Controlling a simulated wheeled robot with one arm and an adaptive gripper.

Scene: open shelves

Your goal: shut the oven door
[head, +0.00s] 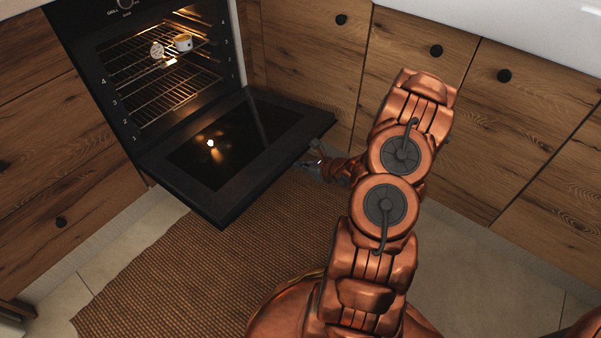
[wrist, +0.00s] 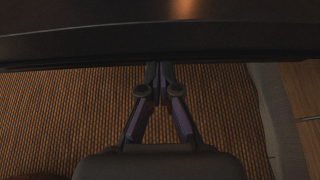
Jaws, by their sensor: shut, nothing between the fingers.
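The oven door (head: 240,150) is black with a dark glass panel and hangs open, folded down to about level in front of the lit oven cavity (head: 165,75). My gripper (head: 308,163) is at the right end of the door's outer edge, low beside it. In the wrist view, my gripper (wrist: 159,70) is shut and empty, with its fingertips at the edge of the door (wrist: 130,38), which spans the top of the picture. I cannot tell whether the fingertips touch the door or are just under its edge.
Wire racks (head: 150,70) in the oven hold a small yellowish cup (head: 183,42) and a pale round item (head: 157,50). Wooden cabinets (head: 310,50) with black knobs stand to the right, drawers (head: 50,170) to the left. A brown woven rug (head: 200,265) covers the floor below the door.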

